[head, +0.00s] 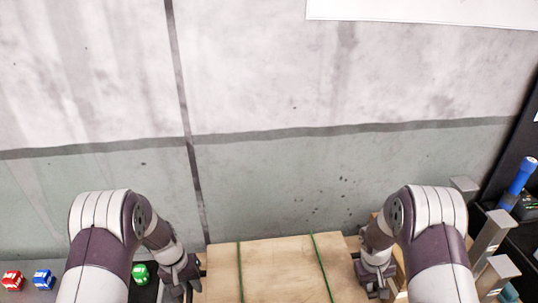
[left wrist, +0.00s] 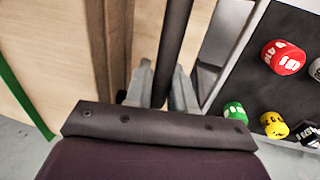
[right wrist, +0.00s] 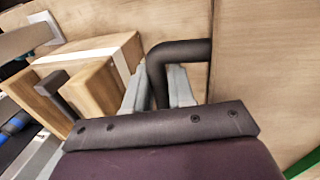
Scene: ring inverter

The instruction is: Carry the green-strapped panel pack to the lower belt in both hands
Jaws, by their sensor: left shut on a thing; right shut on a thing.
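The panel pack (head: 275,262) is a light wooden board with two green straps (head: 321,266), at the bottom centre of the head view. Its lower part is cut off by the frame. My left gripper (head: 190,277) is at its left side, shut on a dark bar handle that shows in the left wrist view (left wrist: 172,50). My right gripper (head: 378,277) is at its right side, shut on a dark bent handle seen in the right wrist view (right wrist: 180,52). The pack is between the two grippers. I cannot make out the lower belt.
Red (head: 12,280), blue (head: 43,279) and green (head: 140,273) labelled pieces lie on a dark surface at left; the left wrist view also shows a yellow one (left wrist: 274,125). Grey posts (head: 492,233) and a blue-handled tool (head: 520,177) stand at right. Wooden blocks (right wrist: 95,90) sit beside my right gripper. A concrete wall is behind.

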